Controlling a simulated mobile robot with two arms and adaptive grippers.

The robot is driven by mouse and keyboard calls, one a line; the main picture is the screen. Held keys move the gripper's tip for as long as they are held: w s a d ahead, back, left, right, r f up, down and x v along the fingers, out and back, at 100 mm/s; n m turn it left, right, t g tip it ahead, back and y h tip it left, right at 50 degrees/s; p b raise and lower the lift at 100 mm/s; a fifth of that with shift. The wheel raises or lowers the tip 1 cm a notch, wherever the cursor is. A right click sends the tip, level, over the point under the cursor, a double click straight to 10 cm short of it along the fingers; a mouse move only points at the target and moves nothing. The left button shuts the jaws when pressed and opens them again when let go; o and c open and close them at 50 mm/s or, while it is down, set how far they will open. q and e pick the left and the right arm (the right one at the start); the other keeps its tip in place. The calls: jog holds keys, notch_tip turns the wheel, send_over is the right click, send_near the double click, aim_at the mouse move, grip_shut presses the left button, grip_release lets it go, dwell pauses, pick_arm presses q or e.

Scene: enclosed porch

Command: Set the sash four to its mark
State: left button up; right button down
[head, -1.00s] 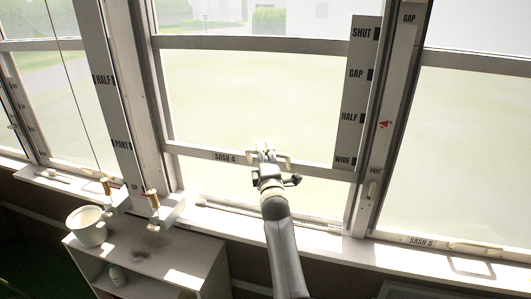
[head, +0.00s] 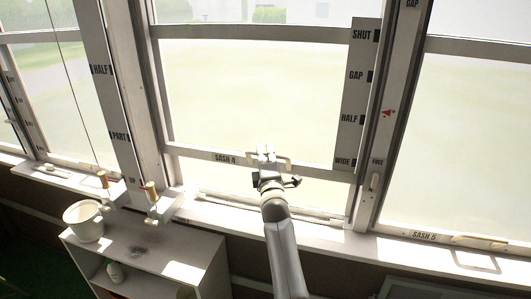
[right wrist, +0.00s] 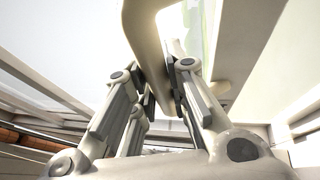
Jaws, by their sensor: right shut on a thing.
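Sash 4 (head: 226,158) is a light framed window with its name on the bottom rail. The rail stands raised above the sill, its right end near the WIDE mark. A grey scale board (head: 357,95) beside the pane reads SHUT, GAP, HALF and WIDE from top to bottom. A red mark (head: 388,113) is on the post, near HALF height. My right gripper (head: 267,157) is shut on the pale sash handle (head: 284,160), which also crosses between my fingers in the right wrist view (right wrist: 150,45). My left gripper is out of view.
A latch (head: 374,185) sits under the word FREE on the right post. Sash 5 (head: 424,237) is low at the right. A white shelf unit (head: 185,250) with a pot (head: 84,222) stands at the lower left. Cords with wooden pulls hang at the left.

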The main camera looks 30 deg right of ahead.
notch_tip(320, 180, down, 19)
jog(key=b, duration=1.5)
jog(key=shift+f, duration=0.35)
jog(key=c, duration=1.9)
grip_release()
jog(key=shift+o, duration=1.1)
jog(key=shift+s, duration=0.1)
jog(key=shift+s+a, duration=0.1)
